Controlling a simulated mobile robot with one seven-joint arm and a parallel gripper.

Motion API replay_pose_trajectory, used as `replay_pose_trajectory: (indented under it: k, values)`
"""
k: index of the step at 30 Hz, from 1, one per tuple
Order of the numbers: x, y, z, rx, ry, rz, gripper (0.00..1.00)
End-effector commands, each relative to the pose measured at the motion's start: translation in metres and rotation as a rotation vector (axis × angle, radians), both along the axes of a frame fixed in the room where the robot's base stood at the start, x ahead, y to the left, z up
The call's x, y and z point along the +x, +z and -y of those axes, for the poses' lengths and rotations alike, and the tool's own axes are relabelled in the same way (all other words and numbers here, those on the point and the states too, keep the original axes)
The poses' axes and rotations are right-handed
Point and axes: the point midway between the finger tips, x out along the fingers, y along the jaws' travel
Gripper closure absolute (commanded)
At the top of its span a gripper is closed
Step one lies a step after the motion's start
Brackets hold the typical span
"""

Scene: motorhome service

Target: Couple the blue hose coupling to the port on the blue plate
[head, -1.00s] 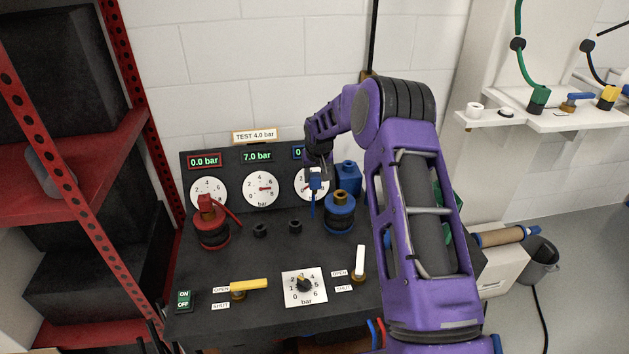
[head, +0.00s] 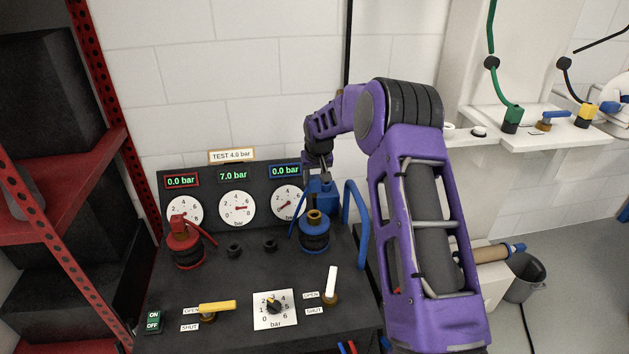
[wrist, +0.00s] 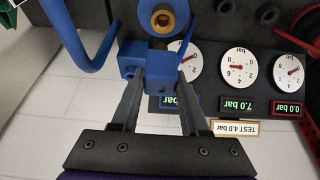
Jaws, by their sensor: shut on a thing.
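My gripper (head: 319,172) is shut on the blue hose coupling (head: 322,194). In the wrist view, the gripper's fingers (wrist: 155,98) pinch the coupling's blue block (wrist: 161,74) from both sides. The coupling's thin blue lever (wrist: 187,36) points away from the gripper, and its blue hose (head: 357,215) arches down at the right. The port (head: 314,217) is a brass ring on a blue-topped round base on the bench; its brass mouth also shows in the wrist view (wrist: 163,17). The coupling appears just behind and above the port; contact between them cannot be told.
A red coupling (head: 179,229) stands left on the black bench (head: 240,273), with two black stubs between. Yellow (head: 217,307) and white (head: 332,286) valve handles and a regulator knob (head: 274,306) lie in front. The gauge panel (head: 212,207) stands behind.

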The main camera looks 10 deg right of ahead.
Motion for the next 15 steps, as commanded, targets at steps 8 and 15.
replay_pose_trajectory:
  k: [8,15]
  values:
    - [0.0002,0.0002,0.0000,0.000,0.000,0.001,1.00]
    - [0.0002,-0.0060,0.0002,0.000,-0.001,0.001,1.00]
